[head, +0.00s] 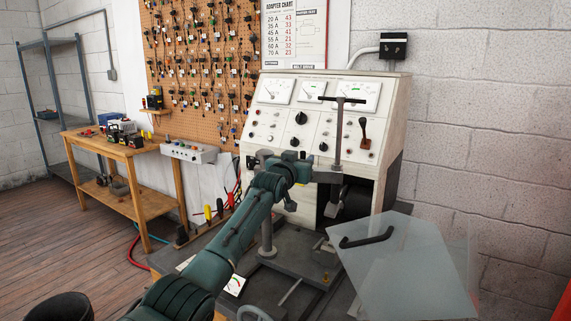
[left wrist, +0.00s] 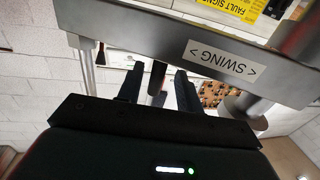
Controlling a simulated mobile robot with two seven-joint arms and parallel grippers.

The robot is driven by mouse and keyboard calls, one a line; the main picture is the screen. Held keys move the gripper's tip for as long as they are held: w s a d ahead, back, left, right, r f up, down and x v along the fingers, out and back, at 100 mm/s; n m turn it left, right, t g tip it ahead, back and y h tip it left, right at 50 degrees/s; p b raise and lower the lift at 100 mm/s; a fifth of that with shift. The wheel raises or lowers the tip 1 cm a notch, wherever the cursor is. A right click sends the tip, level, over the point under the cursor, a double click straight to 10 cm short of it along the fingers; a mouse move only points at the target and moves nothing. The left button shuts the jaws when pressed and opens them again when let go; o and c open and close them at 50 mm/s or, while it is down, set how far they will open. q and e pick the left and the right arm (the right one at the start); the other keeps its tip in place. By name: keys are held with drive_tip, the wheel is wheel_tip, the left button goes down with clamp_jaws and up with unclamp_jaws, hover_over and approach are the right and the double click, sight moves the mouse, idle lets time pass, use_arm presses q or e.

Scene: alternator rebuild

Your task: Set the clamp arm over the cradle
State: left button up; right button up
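The clamp arm (head: 325,177) is a grey bar in front of the test bench, with a tall T-handled screw (head: 338,130) through its right end and a pad below. In the left wrist view the bar (left wrist: 160,50) crosses overhead with an upside-down SWING label. My left gripper (head: 298,172) is at the bar's left part. Its fingers (left wrist: 158,88) are apart, on either side of a dark round peg (left wrist: 157,78), with gaps showing beside it. My left arm hides part of the base. I cannot clearly make out the cradle. My right gripper is not in view.
A clear guard panel (head: 410,270) with a black handle (head: 367,238) stands at the front right. The bench's meter panel (head: 310,120) rises behind the clamp. A dark base plate (head: 290,262) lies below. A wooden table (head: 130,155) is at the left.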

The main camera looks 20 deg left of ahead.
use_arm(q)
drive_tip(key=s+a+b, duration=0.1)
drive_tip(key=s, duration=0.9)
drive_tip(key=shift+s+b, duration=0.15)
drive_tip(key=shift+b, duration=0.25)
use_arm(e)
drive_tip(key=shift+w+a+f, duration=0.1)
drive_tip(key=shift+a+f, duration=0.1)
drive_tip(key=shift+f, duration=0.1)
